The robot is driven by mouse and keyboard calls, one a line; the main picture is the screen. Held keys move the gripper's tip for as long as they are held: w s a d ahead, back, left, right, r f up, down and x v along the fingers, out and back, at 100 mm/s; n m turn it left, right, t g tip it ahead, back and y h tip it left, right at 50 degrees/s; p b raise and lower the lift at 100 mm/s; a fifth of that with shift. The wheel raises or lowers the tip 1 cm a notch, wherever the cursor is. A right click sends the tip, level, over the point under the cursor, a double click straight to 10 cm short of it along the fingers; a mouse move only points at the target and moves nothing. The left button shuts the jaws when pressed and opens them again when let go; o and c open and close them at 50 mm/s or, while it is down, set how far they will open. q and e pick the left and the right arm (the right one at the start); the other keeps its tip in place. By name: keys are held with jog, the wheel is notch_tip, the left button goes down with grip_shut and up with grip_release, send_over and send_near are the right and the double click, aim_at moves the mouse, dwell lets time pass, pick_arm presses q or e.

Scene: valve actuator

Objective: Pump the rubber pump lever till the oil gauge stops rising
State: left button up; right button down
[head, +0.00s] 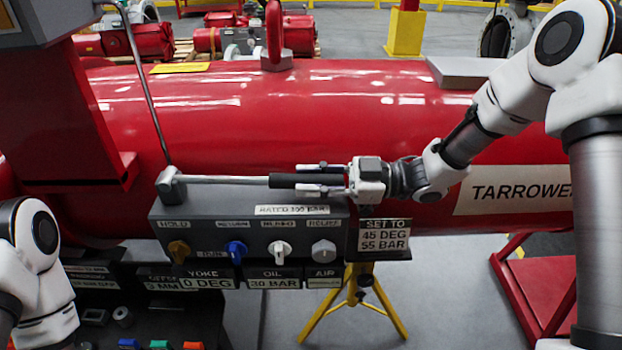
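The pump lever (225,180) is a silver rod lying nearly level, running right from a grey pivot block (171,185) on the control box. Its black rubber grip (285,181) is at the right end. My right gripper (322,179) points left along the lever, one finger above and one below the grip, closed around it; the grip's far end is partly hidden by the gripper. The oil gauge (274,282) reads 30 BAR. My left arm shows at the lower left; its gripper is out of view.
The grey control box (170,230) has a row of knobs, including yellow (179,249) and blue (236,250). A sign (385,235) reads SET TO 45 DEG 55 BAR. The yoke label (206,283) reads 0 DEG. A red cylinder (330,110) lies behind; a thin upright rod (146,85) stands left.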

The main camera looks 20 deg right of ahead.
notch_tip(320, 180, up, 12)
jog(key=a+g+h+p, duration=0.1)
jog(key=h+p, duration=0.4)
jog(key=p, duration=1.3)
jog(key=shift+w+a+g, duration=0.3)
jog(key=shift+w+a, duration=0.1)
jog(key=shift+a, duration=0.3)
jog(key=shift+f, duration=0.1)
jog(key=c, duration=1.1)
grip_release()
jog(key=shift+o, duration=1)
jog(key=shift+f, duration=0.1)
jog(key=v, duration=1.2)
